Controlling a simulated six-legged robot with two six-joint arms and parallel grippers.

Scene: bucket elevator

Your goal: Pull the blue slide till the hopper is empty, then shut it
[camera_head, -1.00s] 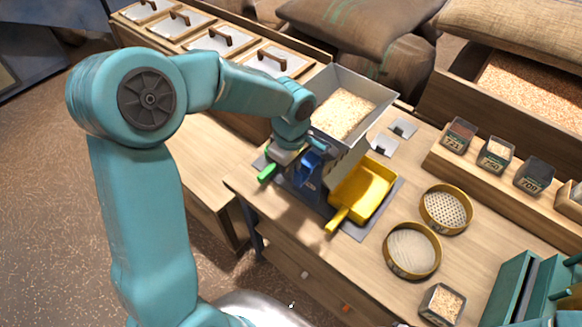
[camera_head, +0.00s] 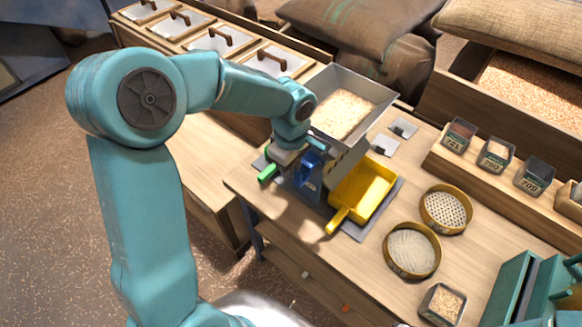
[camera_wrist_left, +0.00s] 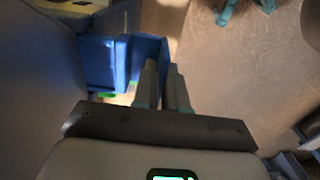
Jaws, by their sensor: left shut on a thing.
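The grey hopper (camera_head: 358,84) stands on the bench in the head view, with pale grain (camera_head: 342,113) lying in it. The blue slide (camera_head: 309,166) is low on the hopper's left side, and blue parts also show in the left wrist view (camera_wrist_left: 100,62). My left gripper (camera_head: 290,158) is at the slide, its fingers nearly together in the wrist view (camera_wrist_left: 165,88) and shut on the blue slide; the exact contact is partly hidden. A yellow scoop-like tray (camera_head: 368,186) sits under the hopper's right side and looks empty. My right gripper is not in view.
Two round sieves (camera_head: 412,250) and a small grain box (camera_head: 441,303) lie on the bench to the right. Labelled boxes (camera_head: 496,154) stand on a rack behind. The floor left of the bench is open.

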